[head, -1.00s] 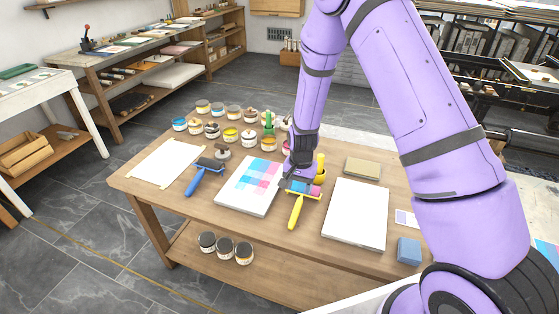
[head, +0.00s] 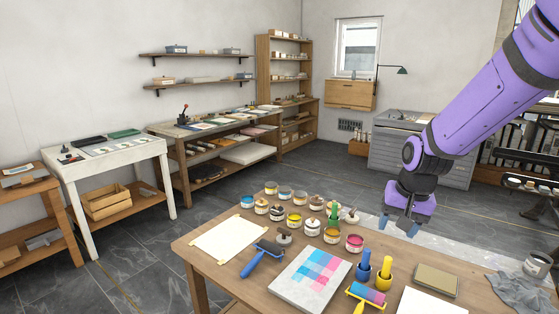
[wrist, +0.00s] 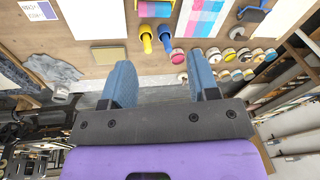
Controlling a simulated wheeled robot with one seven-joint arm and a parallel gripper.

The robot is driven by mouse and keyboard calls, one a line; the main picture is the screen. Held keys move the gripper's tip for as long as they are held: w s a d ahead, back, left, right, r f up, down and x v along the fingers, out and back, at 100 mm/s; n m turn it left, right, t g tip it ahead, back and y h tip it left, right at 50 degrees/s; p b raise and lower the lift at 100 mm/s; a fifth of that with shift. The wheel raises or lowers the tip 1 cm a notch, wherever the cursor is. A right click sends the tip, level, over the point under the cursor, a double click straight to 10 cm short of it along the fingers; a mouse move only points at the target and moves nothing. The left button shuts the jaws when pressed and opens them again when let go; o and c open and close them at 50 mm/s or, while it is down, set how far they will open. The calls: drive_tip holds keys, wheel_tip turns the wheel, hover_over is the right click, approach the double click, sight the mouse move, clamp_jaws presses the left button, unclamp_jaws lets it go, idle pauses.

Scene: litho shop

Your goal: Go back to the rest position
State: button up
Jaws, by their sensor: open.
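My gripper (head: 398,225) is raised above the far right edge of the wooden table (head: 215,267) in the head view, at the end of my purple arm. Its two blue fingers are apart with nothing between them. The gripper (wrist: 160,85) also shows in the wrist view, with its fingers spread below the table's edge in the picture. No object touches the fingers in either view.
The table holds several ink jars (head: 294,219), a blue-handled roller (head: 264,258), a colour-printed slab (head: 312,277), a yellow-handled roller (head: 367,293), a blue holder (head: 363,268) and a yellow holder (head: 384,278). Grey floor (head: 345,185) is clear beyond the table.

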drive_tip(key=s+d+r+n+t, duration=0.1)
drive_tip(key=s+d+r+n, duration=0.1)
drive_tip(key=s+r, duration=0.5)
drive_tip(key=s+d+r+n+t+h, duration=0.1)
drive_tip(key=s+d+r+t, duration=0.1)
drive_tip(key=s+r, duration=0.6)
drive_tip(key=s, duration=0.7)
drive_tip(key=shift+s+n, duration=0.3)
drive_tip(key=shift+n, duration=0.1)
drive_tip(key=shift+r, duration=0.1)
